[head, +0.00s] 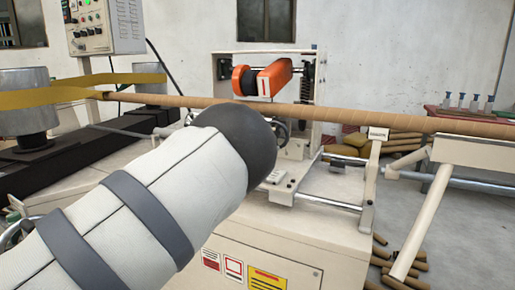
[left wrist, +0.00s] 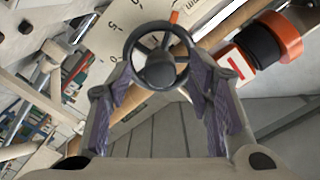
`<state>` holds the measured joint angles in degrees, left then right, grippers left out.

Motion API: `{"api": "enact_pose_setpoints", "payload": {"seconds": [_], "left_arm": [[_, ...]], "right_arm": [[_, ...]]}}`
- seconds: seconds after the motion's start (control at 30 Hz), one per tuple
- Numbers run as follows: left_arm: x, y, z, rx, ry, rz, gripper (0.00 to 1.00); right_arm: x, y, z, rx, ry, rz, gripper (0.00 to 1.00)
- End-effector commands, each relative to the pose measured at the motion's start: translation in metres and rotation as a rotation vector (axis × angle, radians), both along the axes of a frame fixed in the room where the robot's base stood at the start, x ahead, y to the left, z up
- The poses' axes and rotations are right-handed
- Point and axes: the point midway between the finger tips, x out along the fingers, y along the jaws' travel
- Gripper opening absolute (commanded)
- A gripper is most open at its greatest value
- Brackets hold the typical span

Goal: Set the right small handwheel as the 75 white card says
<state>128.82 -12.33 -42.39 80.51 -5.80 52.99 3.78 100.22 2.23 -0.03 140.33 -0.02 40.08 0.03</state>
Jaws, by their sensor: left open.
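In the left wrist view a small dark handwheel (left wrist: 158,70) with a round hub sits between the fingers of my left gripper (left wrist: 162,88). The fingers are open, one on each side of the wheel's lower half; I cannot tell whether they touch it. An orange pointer (left wrist: 173,17) shows at the wheel's top, beside a pale dial plate (left wrist: 108,38) with numbers, partly hidden by the wheel. In the head view my left forearm hides the gripper, and a dark curved rim (head: 284,132) shows just past it. My right gripper is out of view.
A long brown tube (head: 350,117) crosses the machine above the wheel. An orange-and-black roller unit (head: 275,78) stands behind it. A control box (head: 104,25) hangs at the back left. Rails (head: 325,200) and a tube stand (head: 428,215) lie to the right.

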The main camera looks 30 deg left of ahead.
Motion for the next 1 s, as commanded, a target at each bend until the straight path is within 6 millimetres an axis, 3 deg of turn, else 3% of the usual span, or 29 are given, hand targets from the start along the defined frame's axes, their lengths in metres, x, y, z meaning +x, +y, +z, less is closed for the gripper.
{"api": "enact_pose_setpoints", "payload": {"seconds": [0.2,0.4,0.9,0.97,1.0], "left_arm": [[-0.055,-0.003,0.000,0.000,0.002,0.003,0.47],[-0.087,-0.005,0.000,0.001,0.001,-0.001,0.47],[-0.093,-0.005,-0.001,0.000,0.002,0.001,0.47],[-0.096,-0.003,-0.011,-0.011,0.024,0.010,0.47],[-0.100,-0.001,-0.027,-0.029,0.056,0.026,0.47]], "right_arm": [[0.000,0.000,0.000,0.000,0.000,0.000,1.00],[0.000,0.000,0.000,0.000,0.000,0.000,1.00],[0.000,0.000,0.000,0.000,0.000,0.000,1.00],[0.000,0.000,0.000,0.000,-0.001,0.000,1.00],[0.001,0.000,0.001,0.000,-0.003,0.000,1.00]]}}
